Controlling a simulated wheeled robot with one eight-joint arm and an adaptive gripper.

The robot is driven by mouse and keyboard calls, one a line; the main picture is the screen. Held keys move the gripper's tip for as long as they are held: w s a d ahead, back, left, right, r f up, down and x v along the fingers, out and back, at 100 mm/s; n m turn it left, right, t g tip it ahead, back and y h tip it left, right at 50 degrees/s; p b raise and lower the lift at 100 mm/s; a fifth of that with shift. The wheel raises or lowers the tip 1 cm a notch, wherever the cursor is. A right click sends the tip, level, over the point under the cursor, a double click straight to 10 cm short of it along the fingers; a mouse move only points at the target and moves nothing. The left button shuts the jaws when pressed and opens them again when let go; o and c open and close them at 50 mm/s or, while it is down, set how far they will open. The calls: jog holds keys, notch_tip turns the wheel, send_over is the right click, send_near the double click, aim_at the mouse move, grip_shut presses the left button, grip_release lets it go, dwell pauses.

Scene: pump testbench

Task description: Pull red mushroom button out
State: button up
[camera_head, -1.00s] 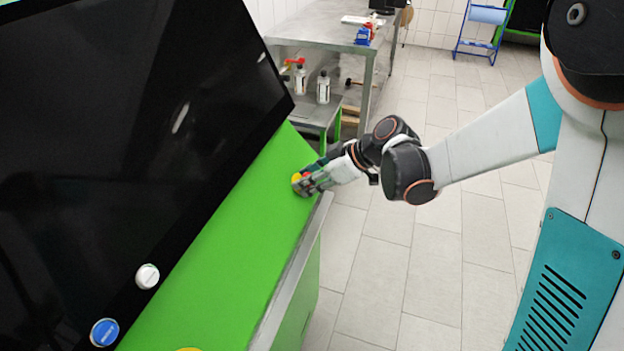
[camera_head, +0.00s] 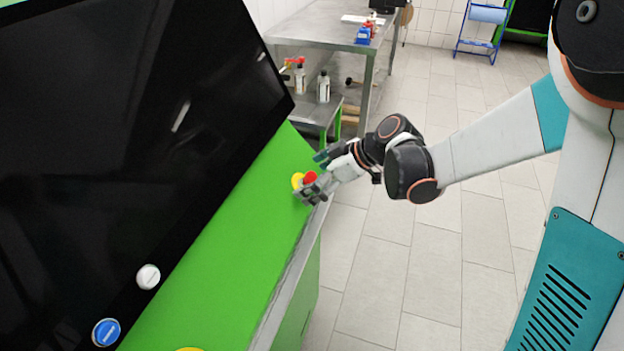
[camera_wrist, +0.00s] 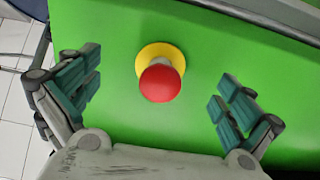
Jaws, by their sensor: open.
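The red mushroom button (camera_head: 310,177) stands on a yellow round base (camera_head: 297,181) on the green panel, near the panel's far right edge. In the wrist view the red button (camera_wrist: 161,83) is in the middle, its pale stem showing between the cap and the yellow base (camera_wrist: 158,53). My gripper (camera_head: 316,174) is open at the button. In the wrist view its teal-padded fingers (camera_wrist: 158,95) are spread wide on both sides of the red cap, with green panel showing between each finger and the cap. Neither finger touches the button there.
A large black screen (camera_head: 130,110) rises left of the green panel (camera_head: 215,245). A white button (camera_head: 148,276) and a blue button (camera_head: 105,332) sit along its lower edge. A metal table (camera_head: 325,30) with bottles below stands behind. Tiled floor at right is clear.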

jog(key=p+v, duration=0.3)
jog(key=v, duration=0.4)
dwell(0.7)
jog(key=shift+s+r, duration=0.1)
dwell(0.3)
jog(key=s+d+r+m+t+h, duration=0.2)
jog(key=s+d+r+m+h, duration=0.2)
jog(key=s+d+m, duration=0.3)
jog(key=s+d+r+m+t+h, duration=0.2)
jog(key=s+d+r+m+h, duration=0.2)
jog(key=s, duration=0.9)
jog(key=d+m, duration=0.3)
jog(key=shift+d+r+h, duration=0.2)
jog(key=shift+d+h, duration=0.05)
jog(key=shift+h, duration=0.15)
jog(key=shift+c, duration=0.6)
